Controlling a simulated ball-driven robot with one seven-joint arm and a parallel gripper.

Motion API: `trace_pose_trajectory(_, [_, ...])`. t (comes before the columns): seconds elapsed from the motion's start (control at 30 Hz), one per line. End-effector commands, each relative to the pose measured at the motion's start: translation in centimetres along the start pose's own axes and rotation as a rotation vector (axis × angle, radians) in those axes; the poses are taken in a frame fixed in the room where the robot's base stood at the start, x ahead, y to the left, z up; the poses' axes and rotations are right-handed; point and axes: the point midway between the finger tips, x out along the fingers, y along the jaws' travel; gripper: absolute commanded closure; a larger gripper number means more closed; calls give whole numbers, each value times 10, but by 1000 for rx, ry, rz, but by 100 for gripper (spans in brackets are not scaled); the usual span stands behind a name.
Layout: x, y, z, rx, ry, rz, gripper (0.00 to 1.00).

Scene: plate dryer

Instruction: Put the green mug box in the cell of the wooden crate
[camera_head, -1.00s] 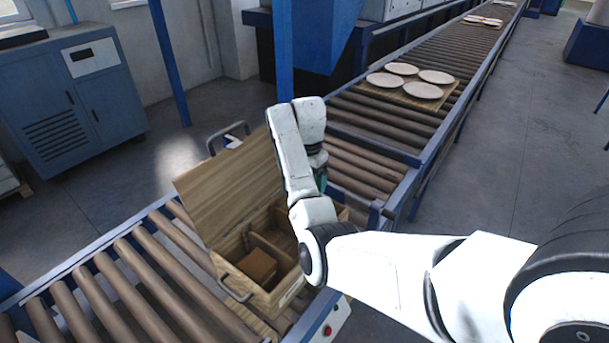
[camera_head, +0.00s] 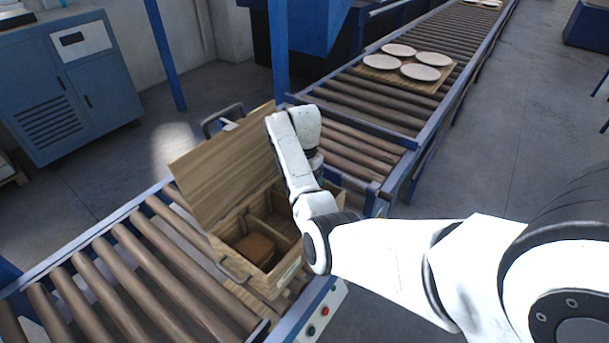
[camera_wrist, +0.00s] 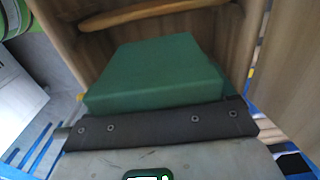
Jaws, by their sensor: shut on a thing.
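The green mug box (camera_wrist: 155,75) is held in my gripper (camera_wrist: 158,122), whose dark finger pad lies along the box's near edge in the wrist view. Wooden walls stand on both sides of the box and behind it; I cannot tell how deep the box is between them. The wooden crate (camera_head: 275,283) stands on the roller conveyor with its lid (camera_head: 222,165) open. Its inside is divided into cells. In the head view my arm covers the crate's right part, the gripper and the green box.
A brown box (camera_head: 256,248) sits in the crate's near-left cell. Metal handles (camera_head: 233,270) stick out at the crate's sides. A blue post (camera_head: 281,50) stands behind the crate. Several plates (camera_head: 420,72) lie on a board farther along the conveyor.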

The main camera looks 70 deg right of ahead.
Motion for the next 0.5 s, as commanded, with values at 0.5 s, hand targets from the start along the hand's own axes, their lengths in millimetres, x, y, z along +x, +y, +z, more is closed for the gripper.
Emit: trace_pose_trajectory(0.5, [41, 0, 0, 1, 1, -1, 60])
